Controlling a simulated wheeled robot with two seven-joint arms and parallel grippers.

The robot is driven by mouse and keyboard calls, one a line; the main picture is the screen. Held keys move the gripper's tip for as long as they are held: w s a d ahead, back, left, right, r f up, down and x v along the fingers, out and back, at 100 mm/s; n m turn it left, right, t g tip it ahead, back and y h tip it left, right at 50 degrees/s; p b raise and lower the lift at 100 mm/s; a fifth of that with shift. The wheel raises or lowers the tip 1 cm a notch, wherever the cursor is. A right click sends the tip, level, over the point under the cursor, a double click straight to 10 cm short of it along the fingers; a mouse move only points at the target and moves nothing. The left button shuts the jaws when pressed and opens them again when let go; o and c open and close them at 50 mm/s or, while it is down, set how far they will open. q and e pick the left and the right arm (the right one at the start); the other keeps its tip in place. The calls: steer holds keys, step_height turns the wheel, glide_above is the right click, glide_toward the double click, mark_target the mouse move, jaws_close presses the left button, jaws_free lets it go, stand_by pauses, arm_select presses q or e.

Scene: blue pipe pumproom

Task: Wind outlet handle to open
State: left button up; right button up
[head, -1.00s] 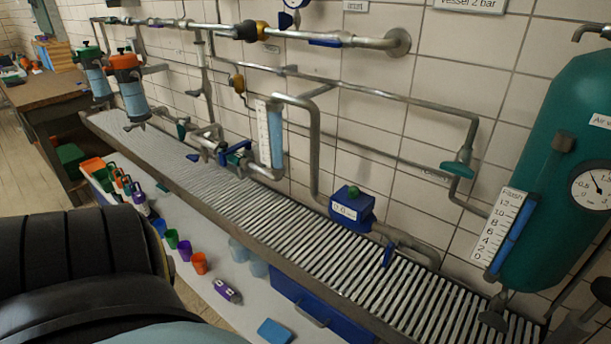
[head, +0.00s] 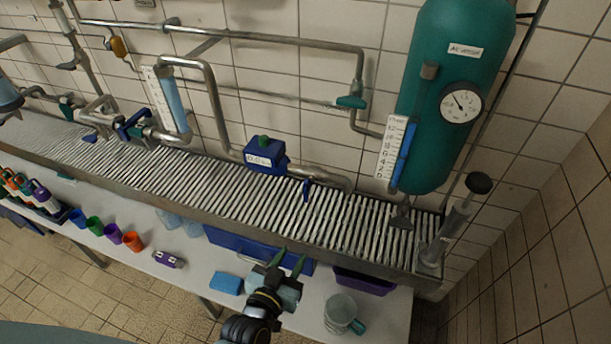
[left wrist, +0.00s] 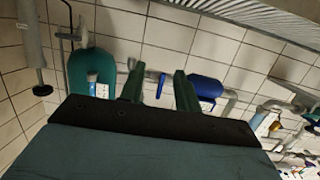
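Which handle is the outlet one cannot be told for certain; no label marks it. A small blue lever (head: 306,190) hangs on the pipe right of the blue pump box (head: 264,155). In the left wrist view this blue lever (left wrist: 161,85) shows between the fingers, some way beyond them. A teal valve handle (head: 351,102) sits on the upper pipe, left of the green vessel (head: 455,90). My left gripper (head: 287,262) is open and empty, in front of the rack and below the lever. Its parted fingers (left wrist: 159,88) show in the left wrist view. My right gripper is not in view.
A slatted metal rack (head: 230,190) runs along the tiled wall. The white bench (head: 185,245) below holds coloured cups, a blue block (head: 226,283), a purple tray (head: 363,282) and a clear jug (head: 340,312). A hand pump (head: 455,220) stands at the rack's right end.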

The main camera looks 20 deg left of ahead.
mark_target(305, 186)
arm_select(q)
step_height(305, 186, up, 10)
steer(key=w+a+f+t+y, duration=0.1)
steer(key=w+t, duration=0.1)
steer(key=shift+n, duration=0.4)
steer(key=w, duration=1.3)
steer(key=shift+w+r, duration=0.1)
steer(key=shift+r, duration=0.2)
jaws_close()
